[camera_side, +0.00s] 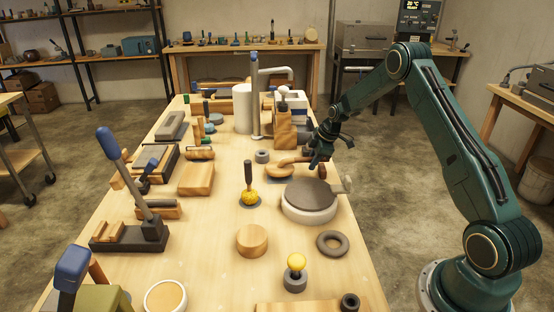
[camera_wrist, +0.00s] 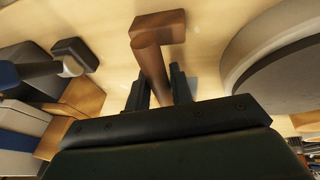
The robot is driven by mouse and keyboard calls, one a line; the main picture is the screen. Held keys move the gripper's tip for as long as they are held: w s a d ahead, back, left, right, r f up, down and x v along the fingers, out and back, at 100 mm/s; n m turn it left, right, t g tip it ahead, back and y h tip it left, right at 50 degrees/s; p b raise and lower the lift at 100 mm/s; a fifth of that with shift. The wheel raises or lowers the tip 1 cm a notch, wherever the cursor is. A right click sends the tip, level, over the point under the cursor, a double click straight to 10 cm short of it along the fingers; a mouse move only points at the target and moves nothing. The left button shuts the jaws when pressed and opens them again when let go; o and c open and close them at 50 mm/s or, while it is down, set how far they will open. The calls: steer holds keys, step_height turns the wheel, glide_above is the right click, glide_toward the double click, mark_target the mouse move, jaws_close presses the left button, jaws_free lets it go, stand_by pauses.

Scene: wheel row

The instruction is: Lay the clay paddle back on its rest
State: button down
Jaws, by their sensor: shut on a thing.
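The clay paddle appears to be the wooden piece (camera_side: 278,171) left of my gripper in the side view, with a light rounded end and a brown handle running right. My gripper (camera_side: 319,162) is shut on this brown handle, low over the table behind the wheel. In the wrist view the handle (camera_wrist: 150,65) passes between the two dark fingers (camera_wrist: 158,90). A reddish-brown block (camera_wrist: 158,24) lies at the handle's far end; I cannot tell whether it is the rest or part of the paddle. The rounded end is hidden in the wrist view.
The wheel (camera_side: 310,198) with its dark disc stands close in front of my gripper and fills the right of the wrist view (camera_wrist: 275,60). A wooden block (camera_side: 284,128) with tools stands behind. A grey ring (camera_side: 262,156) and a yellow-tipped tool (camera_side: 249,190) are to the left.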

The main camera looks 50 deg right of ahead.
steer(key=shift+f, duration=1)
stand_by(0.8)
steer(key=c, duration=1.1)
jaws_free()
steer(key=shift+c, duration=0.2)
steer(key=v, duration=0.8)
